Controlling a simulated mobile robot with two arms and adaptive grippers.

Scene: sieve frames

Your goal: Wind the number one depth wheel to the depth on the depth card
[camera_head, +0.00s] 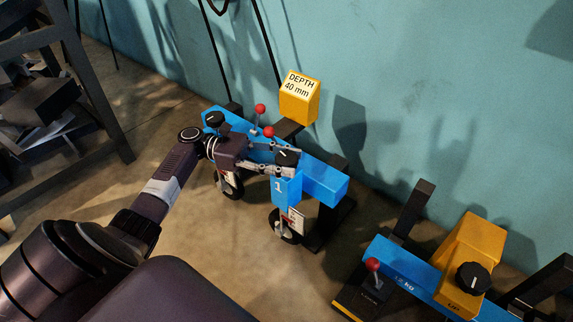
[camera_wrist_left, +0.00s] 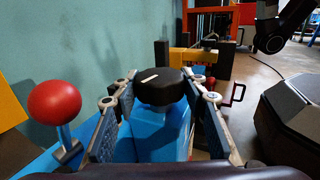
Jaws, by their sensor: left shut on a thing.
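The yellow depth card block (camera_head: 299,100) reads "DEPTH 40 mm" and stands at the back of the blue frame (camera_head: 322,180). The blue post marked 1 (camera_head: 284,190) carries a black knob (camera_head: 287,156) with a white pointer line. My left gripper (camera_head: 291,163) is shut on this knob, one finger on each side. In the left wrist view the knob (camera_wrist_left: 158,88) sits between the fingers, its white line visible on top. Below the post hang a small wheel (camera_head: 281,232) and a white scale card (camera_head: 296,221), its marks too small to read. My right gripper is not visible.
A second black knob (camera_head: 214,119) and red-balled levers (camera_head: 260,109) are on the frame near my left gripper. Another wheel (camera_head: 230,186) hangs partly behind the gripper. A second blue unit with a yellow box (camera_head: 470,255) stands lower right. The teal wall is close behind.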

